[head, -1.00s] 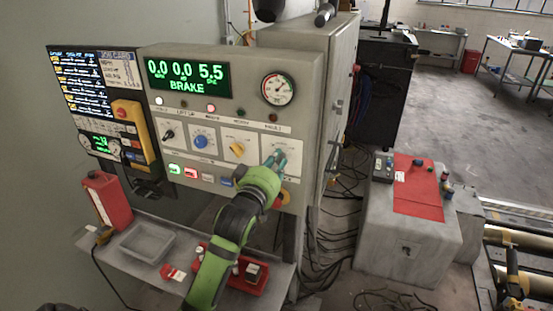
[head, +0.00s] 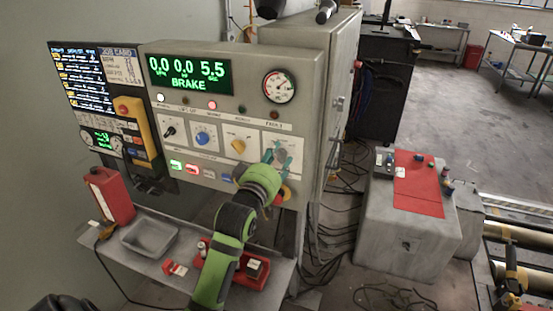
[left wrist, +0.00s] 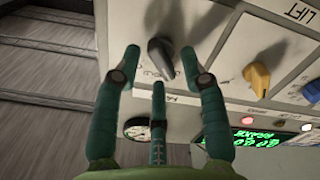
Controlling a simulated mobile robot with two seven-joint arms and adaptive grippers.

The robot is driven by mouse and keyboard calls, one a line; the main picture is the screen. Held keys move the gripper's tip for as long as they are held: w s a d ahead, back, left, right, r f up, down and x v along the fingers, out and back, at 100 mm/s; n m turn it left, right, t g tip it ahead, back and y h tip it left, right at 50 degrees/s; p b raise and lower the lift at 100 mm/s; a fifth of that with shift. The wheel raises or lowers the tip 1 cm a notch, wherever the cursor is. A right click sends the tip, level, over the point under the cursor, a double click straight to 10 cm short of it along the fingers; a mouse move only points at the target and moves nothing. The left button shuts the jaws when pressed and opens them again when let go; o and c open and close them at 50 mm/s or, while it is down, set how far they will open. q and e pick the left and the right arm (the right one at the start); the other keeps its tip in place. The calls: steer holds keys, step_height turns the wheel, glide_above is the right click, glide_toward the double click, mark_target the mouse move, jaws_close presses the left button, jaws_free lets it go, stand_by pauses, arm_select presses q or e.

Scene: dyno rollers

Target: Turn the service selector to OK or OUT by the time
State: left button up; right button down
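The control cabinet (head: 215,115) carries a row of selector knobs: black (head: 170,131), blue (head: 203,138), yellow (head: 238,146) and, at the far right, a grey one. My left gripper (head: 277,160) is in front of the grey knob and largely hides it in the head view. In the left wrist view the grey knob (left wrist: 160,58) lies between the spread green fingers of my left gripper (left wrist: 161,68). The fingers are open, with gaps beside the knob. Its position labels are too small to read. My right gripper is in neither view.
A green display (head: 188,75) reads BRAKE, with a round gauge (head: 280,86) to its right. Lit buttons (head: 192,169) sit below the knobs. The shelf below holds a grey tray (head: 149,237) and a red canister (head: 111,195). A yellow knob (left wrist: 258,79) is beside my fingers.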

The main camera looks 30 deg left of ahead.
arm_select(q)
steer(key=v, duration=1.2)
steer(key=shift+f, duration=0.1)
